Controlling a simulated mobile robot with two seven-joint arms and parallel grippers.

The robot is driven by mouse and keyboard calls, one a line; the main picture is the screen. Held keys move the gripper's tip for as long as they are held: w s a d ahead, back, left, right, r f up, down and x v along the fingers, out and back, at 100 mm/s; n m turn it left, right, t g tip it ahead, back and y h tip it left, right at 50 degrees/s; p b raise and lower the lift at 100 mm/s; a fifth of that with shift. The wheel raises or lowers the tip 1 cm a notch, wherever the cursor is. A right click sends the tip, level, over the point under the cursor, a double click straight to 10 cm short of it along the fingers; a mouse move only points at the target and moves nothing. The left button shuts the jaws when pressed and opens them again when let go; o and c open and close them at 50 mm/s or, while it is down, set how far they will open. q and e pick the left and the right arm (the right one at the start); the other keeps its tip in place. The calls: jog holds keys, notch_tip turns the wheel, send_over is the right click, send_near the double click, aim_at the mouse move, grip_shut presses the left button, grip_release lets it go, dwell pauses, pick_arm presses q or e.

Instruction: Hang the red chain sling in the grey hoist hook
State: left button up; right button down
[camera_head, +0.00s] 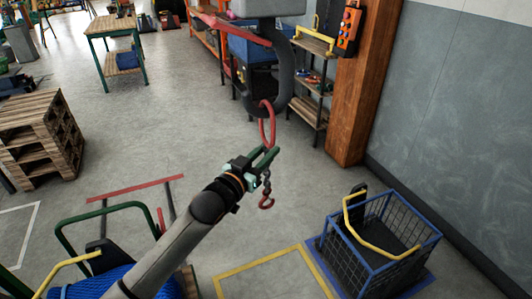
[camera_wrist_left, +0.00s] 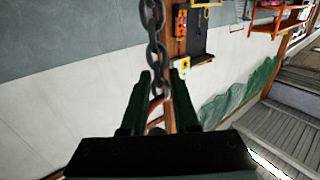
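The grey hoist hook (camera_head: 284,88) hangs below a grey hoist block at the top of the head view. The sling's red ring (camera_head: 272,128) overlaps the hook's lower curve and appears looped through it. Its dark chain (camera_head: 266,184) hangs below, ending in a small red hook (camera_head: 267,202). My left gripper (camera_head: 265,157) is at the bottom of the ring, its green fingers apart on either side of the sling. My right gripper is out of view.
A blue wire basket (camera_head: 380,245) with a yellow handle stands at lower right. A wooden post (camera_head: 365,90) with an orange control box (camera_head: 349,30) and a shelf (camera_head: 310,75) stand behind the hook. Pallets (camera_head: 40,140) are at left.

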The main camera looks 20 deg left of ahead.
pick_arm(q)
jog(key=o, duration=0.4)
jog(key=shift+f, duration=0.1)
jog(key=s+a, duration=0.1)
jog(key=s, duration=1.1)
jog(key=shift+s+a, duration=0.2)
jog(key=shift+a, duration=0.15)
jog(key=s+d+f+g+p, duration=0.3)
jog(key=s+f, duration=0.5)
jog(key=f, duration=0.4)
jog(key=s+d+f+g+p, duration=0.3)
jog(key=s+d+f+g, duration=0.2)
jog(key=s+f, duration=0.4)
notch_tip(320, 180, down, 4)
jog(key=shift+s+d+r+g, duration=0.15)
jog(key=shift+s+d+g, duration=0.15)
jog(key=shift+d, duration=0.5)
jog(key=shift+w, duration=0.1)
